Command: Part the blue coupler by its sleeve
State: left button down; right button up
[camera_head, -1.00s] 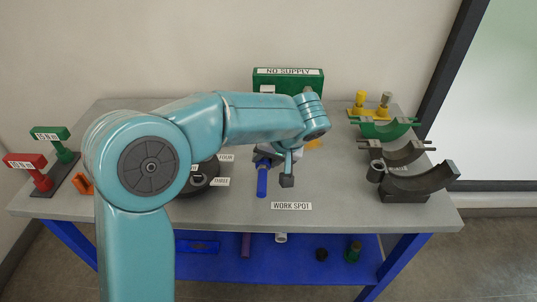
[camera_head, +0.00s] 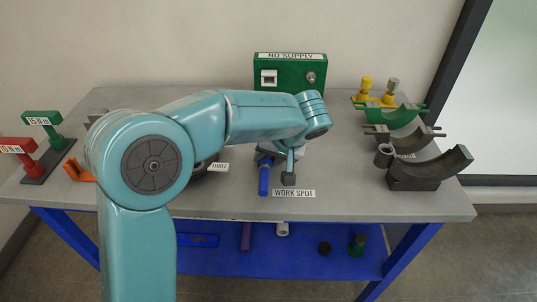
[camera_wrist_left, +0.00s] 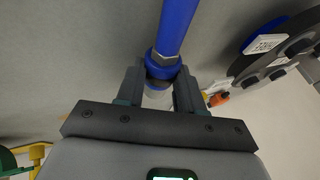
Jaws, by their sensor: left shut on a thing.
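The blue coupler (camera_wrist_left: 163,62) shows in the left wrist view as a blue collar on a long blue rod (camera_wrist_left: 178,25), with a pale part below it. In the head view the blue rod (camera_head: 264,181) hangs beside the wrist, left of the WORK SPOT label (camera_head: 294,193). My left gripper (camera_wrist_left: 160,88) has its two fingers on either side of the collar and is shut on it. In the head view the gripper (camera_head: 275,160) is partly hidden by my arm. I cannot tell whether the rod touches the table. My right gripper is not in view.
A green NO SUPPLY box (camera_head: 290,75) stands at the back. Grey and green curved cradles (camera_head: 428,172) fill the right side. Red and green signs (camera_head: 42,118) stand at the left. A blue lower shelf (camera_head: 210,262) holds loose parts. Bare tabletop (camera_head: 345,190) lies right of the gripper.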

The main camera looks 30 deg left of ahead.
pick_arm(q)
jog(key=shift+s, duration=0.1)
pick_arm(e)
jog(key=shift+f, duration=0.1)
pick_arm(q)
jog(key=shift+f+b, duration=0.35)
jog(key=shift+f, duration=0.1)
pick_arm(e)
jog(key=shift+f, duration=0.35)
pick_arm(q)
jog(key=c, duration=0.6)
grip_release()
jog(key=shift+r, duration=0.1)
jog(key=shift+c, duration=0.2)
jog(key=shift+s+d+f, duration=0.1)
jog(key=shift+f, duration=0.15)
jog(key=shift+r, duration=0.15)
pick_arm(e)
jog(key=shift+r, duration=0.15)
